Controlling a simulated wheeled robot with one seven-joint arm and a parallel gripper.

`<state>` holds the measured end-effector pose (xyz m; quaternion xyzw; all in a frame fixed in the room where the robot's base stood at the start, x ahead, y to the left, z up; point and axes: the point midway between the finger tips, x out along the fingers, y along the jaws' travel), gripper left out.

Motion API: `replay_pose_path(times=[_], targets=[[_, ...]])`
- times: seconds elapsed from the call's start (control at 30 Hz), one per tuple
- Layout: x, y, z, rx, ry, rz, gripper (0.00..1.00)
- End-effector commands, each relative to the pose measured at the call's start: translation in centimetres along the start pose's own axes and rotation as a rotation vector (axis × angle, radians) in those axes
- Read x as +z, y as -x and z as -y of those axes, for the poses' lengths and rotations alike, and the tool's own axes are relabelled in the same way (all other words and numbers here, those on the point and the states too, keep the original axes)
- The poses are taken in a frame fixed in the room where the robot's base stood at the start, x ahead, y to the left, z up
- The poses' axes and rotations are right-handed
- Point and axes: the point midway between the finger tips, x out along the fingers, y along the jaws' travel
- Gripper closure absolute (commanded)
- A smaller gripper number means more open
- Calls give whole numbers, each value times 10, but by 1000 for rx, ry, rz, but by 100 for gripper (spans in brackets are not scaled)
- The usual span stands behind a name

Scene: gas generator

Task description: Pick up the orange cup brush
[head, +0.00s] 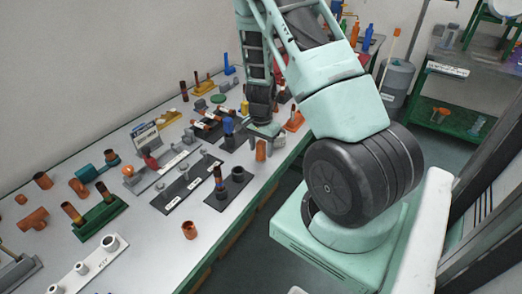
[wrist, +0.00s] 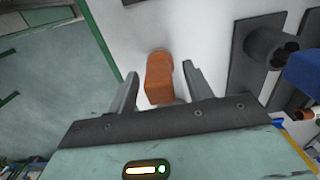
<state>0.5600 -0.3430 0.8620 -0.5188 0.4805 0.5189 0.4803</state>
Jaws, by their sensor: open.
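An orange rounded piece, which I take for the orange cup brush (wrist: 160,80), stands on the white tabletop. It lies between the two fingers of my gripper (wrist: 160,70) in the wrist view, with a gap on each side. In the head view it shows as a small brown-orange upright piece (head: 261,151) near the table's right edge, just below my gripper (head: 262,138). My gripper is open, pointing down, and holds nothing. Bristles cannot be made out.
A dark holder with round sockets (wrist: 268,45) and a blue part (wrist: 303,70) stand right of my gripper in the wrist view. An orange cup-like piece (head: 189,230) stands nearer the front. Several fittings and holders crowd the table (head: 150,262). The floor lies beyond its edge.

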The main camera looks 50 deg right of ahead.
Motion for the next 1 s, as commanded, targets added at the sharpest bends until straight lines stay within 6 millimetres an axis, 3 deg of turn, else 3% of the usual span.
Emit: replay_pose_path(times=[0.2,0.33,0.37,0.73,1.0], targets=[[0,-1,0,0,1,0,49],[0,-1,0,0,1,0,82],[0,-1,0,0,1,0,86],[0,5,1,-2,2,-2,86],[0,54,1,-4,3,-3,86]])
